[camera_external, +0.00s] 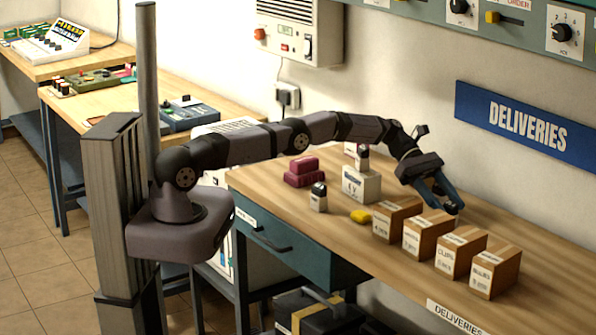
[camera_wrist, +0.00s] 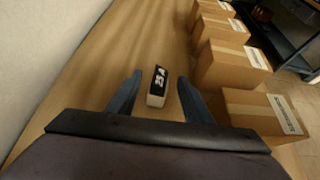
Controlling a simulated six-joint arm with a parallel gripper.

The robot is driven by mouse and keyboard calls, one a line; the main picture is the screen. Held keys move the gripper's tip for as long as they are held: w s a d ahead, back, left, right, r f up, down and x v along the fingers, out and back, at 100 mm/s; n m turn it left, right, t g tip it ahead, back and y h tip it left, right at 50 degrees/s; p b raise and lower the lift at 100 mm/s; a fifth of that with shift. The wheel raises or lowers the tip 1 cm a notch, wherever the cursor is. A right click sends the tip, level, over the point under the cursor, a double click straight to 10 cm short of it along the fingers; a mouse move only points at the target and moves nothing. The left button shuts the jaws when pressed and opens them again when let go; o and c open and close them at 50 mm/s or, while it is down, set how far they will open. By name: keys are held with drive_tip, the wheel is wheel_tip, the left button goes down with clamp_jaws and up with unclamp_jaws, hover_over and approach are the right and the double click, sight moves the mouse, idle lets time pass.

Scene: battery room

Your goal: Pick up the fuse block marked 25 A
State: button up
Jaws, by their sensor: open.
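A fuse block (camera_wrist: 157,88) with a white body and a dark top stands on the wooden bench in the wrist view. White characters on its top end in "A"; the number is too small to read surely. My gripper (camera_wrist: 156,96) is open and empty, with one finger on each side of the block in that view; contact is not visible. In the external view my gripper (camera_external: 447,207) points down behind the cardboard boxes, and that block is hidden. Another pale, dark-topped block (camera_external: 318,197) stands at the bench's left end. A similar one (camera_external: 361,159) is on a white box (camera_external: 361,186).
Several cardboard boxes (camera_external: 453,256) stand in a row along the bench front; they are close on the right in the wrist view (camera_wrist: 262,112). Dark red blocks (camera_external: 303,171) and a small yellow item (camera_external: 358,216) lie farther left. The wall runs behind the bench.

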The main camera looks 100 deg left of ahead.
drive_tip(key=shift+c, duration=0.7)
clamp_jaws()
drive_tip(key=shift+r, duration=0.15)
wheel_tip(320, 180, up, 8)
drive_tip(key=shift+r, duration=0.2)
drive_tip(key=shift+r+p, duration=0.7)
drive_tip(key=shift+p, duration=0.05)
